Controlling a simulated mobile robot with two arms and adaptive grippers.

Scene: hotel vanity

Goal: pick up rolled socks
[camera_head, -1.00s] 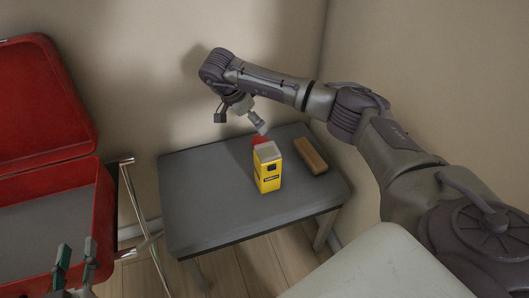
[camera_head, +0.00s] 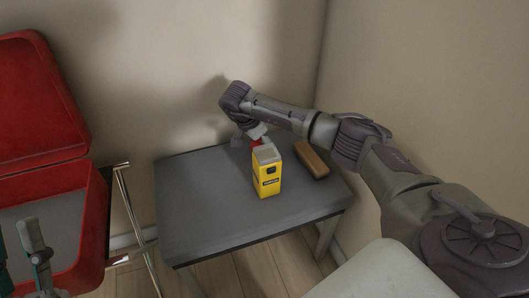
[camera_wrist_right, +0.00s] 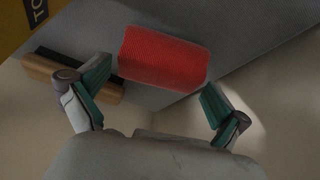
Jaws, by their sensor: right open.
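The rolled socks (camera_wrist_right: 163,59) are a red ribbed roll on the grey table, between and just beyond the open fingers of my right gripper (camera_wrist_right: 155,90) in the right wrist view. The fingers do not appear to touch them. In the head view only a bit of red (camera_head: 256,141) shows behind the yellow box, and my right gripper (camera_head: 249,139) is low over the table's back edge, mostly hidden. My left gripper (camera_head: 20,245) is at the lower left edge, in front of the red suitcase, its fingers apart and empty.
A yellow box (camera_head: 267,173) stands on the grey table (camera_head: 208,200) in front of the socks. A brown wooden brush (camera_head: 312,160) lies to its right. The open red suitcase (camera_head: 85,232) sits on a metal rack at left. Walls close off the back and right.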

